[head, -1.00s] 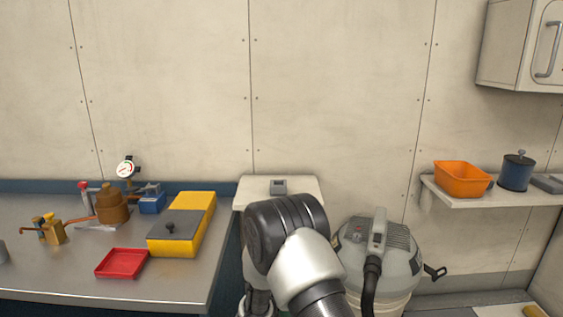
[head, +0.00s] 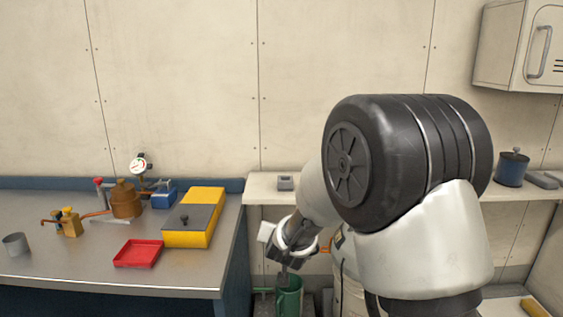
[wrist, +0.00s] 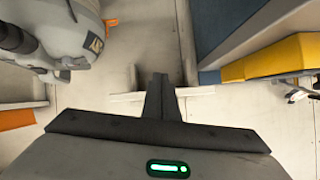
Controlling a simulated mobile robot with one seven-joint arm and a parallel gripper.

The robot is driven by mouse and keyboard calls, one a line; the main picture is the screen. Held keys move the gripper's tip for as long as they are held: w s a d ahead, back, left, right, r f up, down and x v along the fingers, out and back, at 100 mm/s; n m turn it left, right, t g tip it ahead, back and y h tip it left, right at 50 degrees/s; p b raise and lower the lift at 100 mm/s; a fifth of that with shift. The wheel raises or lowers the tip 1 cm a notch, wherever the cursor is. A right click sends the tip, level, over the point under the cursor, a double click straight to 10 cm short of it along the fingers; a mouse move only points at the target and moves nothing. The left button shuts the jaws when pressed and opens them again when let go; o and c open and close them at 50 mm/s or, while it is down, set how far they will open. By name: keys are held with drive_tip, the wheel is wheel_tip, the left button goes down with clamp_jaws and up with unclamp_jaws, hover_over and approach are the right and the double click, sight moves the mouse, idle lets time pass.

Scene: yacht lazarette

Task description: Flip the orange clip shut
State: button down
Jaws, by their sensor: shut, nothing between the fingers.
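An orange clip (head: 327,248) shows as a small piece beside the grey vacuum, partly hidden by my arm. In the wrist view the orange clip (wrist: 111,22) sticks out from the side of the vacuum (wrist: 72,25). My gripper (head: 285,280) points down at the lower middle of the head view, left of the clip and apart from it. In the wrist view my gripper's fingers (wrist: 159,82) are together with nothing between them. My arm hides most of the vacuum in the head view.
A metal bench (head: 60,275) at left holds a red tray (head: 138,253) and a yellow box (head: 205,212). A green container (head: 290,298) stands low by my gripper. A white shelf (head: 262,187) runs along the wall behind my arm.

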drive_tip(key=s+d+r+n+g+y, duration=0.1)
drive_tip(key=s+d+r+y, duration=0.1)
drive_tip(key=s+r, duration=0.5)
drive_tip(key=s+d+r+n+g+h, duration=0.1)
drive_tip(key=s+d+r+g, duration=0.35)
drive_tip(key=s, duration=1.15)
drive_tip(key=s+d+f+n+g+h, duration=0.1)
drive_tip(key=s+d, duration=0.6)
drive_tip(key=s, duration=0.8)
wheel_tip(320, 180, up, 22)
drive_tip(key=p, duration=2.2)
drive_tip(key=shift+w+a+r, duration=0.15)
drive_tip(key=shift+w+a, duration=0.1)
